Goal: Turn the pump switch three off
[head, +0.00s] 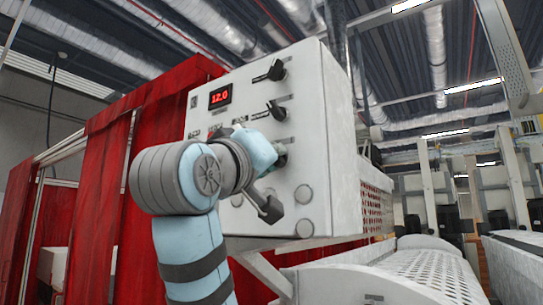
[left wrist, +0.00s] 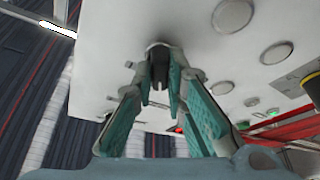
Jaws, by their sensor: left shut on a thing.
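The pump switch panel (head: 312,160) is a light grey box with a red "12.0" display (head: 220,97). Two black rotary switches, the upper one (head: 277,70) and the middle one (head: 277,110), show on its right side. A third, lower switch is mostly hidden by my left arm in the head view. My left gripper (head: 279,157) reaches the panel there. In the left wrist view my left gripper (left wrist: 160,82) has its teal fingers shut on both sides of a dark switch knob (left wrist: 158,72). The knob's exact angle is hard to tell. My right gripper is not in view.
Round caps (head: 304,194) sit low on the panel. Red curtains (head: 95,190) hang behind and left of it. A perforated white machine cover (head: 425,270) lies below right. Pipes and ceiling beams are overhead.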

